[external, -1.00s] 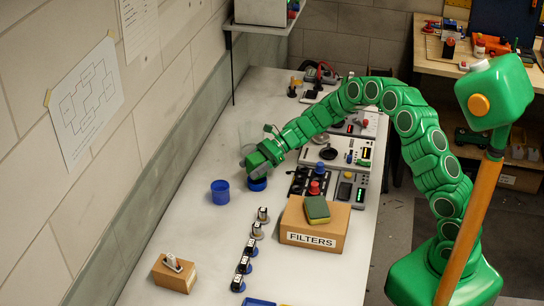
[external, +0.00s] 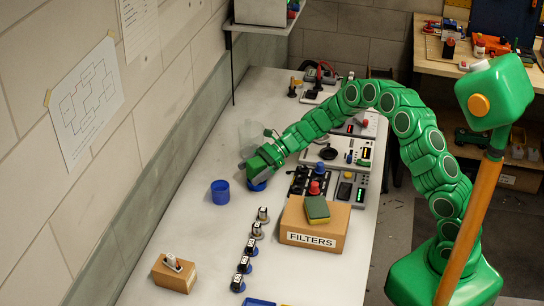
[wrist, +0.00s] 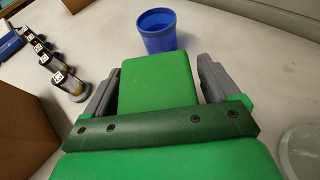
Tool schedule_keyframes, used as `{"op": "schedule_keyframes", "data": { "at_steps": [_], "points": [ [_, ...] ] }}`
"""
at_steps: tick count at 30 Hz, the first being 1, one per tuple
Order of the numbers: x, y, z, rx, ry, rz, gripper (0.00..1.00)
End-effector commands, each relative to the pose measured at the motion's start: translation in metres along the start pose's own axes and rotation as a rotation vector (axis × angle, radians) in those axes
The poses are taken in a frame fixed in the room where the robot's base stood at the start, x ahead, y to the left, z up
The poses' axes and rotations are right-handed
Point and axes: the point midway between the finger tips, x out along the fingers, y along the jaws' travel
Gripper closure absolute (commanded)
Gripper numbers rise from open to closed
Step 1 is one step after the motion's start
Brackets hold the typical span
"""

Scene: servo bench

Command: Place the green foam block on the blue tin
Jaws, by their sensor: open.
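My gripper (external: 253,170) is over the bench, low above a round blue tin (external: 258,185), which it mostly hides. In the wrist view, a plain green foam block (wrist: 157,82) lies between the two grey fingers. The fingers stand open on either side of it, with a small gap at the right. In the external view the block blends with my green gripper. Whether it rests fully on the tin is hidden; the tin does not show in the wrist view.
A blue cup (external: 220,192) stands just left of my gripper. A clear glass (external: 250,135) stands close behind. A FILTERS box (external: 312,233) with a green-yellow sponge (external: 317,209) on top is at right. Several black-topped jars (external: 251,247) line the front. Control panels (external: 335,155) lie right.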

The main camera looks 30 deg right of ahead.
Motion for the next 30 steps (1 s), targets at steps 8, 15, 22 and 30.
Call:
{"op": "schedule_keyframes", "data": {
  "at_steps": [8, 15, 22, 30],
  "points": [
    [-0.023, -0.001, 0.002, 0.001, 0.0, -0.004, 0.11],
    [-0.067, -0.001, 0.002, 0.0, 0.001, -0.005, 0.11],
    [-0.103, -0.001, 0.003, -0.001, -0.001, -0.003, 0.11],
    [-0.121, 0.0, 0.002, 0.0, 0.001, -0.001, 0.11]
  ]
}}
